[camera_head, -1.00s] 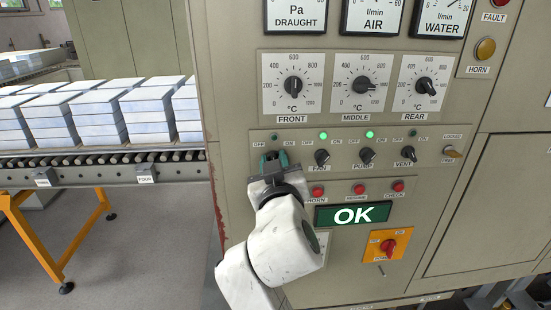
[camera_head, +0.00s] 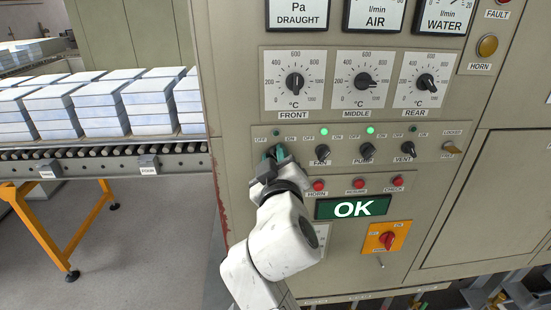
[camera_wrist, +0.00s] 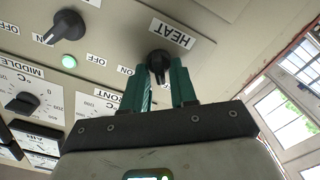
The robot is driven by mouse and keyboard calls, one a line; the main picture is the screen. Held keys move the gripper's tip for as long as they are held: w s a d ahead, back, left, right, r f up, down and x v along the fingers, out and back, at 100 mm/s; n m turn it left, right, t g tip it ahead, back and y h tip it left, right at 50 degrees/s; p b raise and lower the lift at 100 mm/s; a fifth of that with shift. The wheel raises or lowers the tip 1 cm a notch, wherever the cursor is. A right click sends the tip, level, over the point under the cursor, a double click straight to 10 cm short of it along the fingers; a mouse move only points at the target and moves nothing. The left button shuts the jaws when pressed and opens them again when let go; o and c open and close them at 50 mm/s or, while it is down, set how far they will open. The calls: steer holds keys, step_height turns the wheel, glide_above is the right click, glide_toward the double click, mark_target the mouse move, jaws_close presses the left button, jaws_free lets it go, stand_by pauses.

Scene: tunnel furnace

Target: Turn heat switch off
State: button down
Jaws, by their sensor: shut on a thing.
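The heat switch (camera_wrist: 159,64) is a black rotary knob beside the HEAT label in the wrist view. My gripper (camera_wrist: 163,82) has its two green fingers on either side of this knob and is shut on it. In the head view my gripper (camera_head: 275,154) reaches the leftmost knob of the switch row and mostly hides it. The lamp (camera_head: 277,133) above it, between OFF and ON, looks dark.
The fan switch (camera_head: 322,153), pump switch (camera_head: 367,151) and vent switch (camera_head: 408,149) sit to the right. The fan and pump lamps are green. Red buttons (camera_head: 318,186) and a green OK display (camera_head: 353,207) lie below. A roller conveyor (camera_head: 100,163) with stacked slabs is left.

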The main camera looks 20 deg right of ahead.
steer(key=c, duration=1.2)
jaws_free()
steer(key=b+v, duration=0.2)
steer(key=v, duration=0.8)
steer(key=shift+s+a+b, duration=0.15)
steer(key=shift+s+b, duration=0.2)
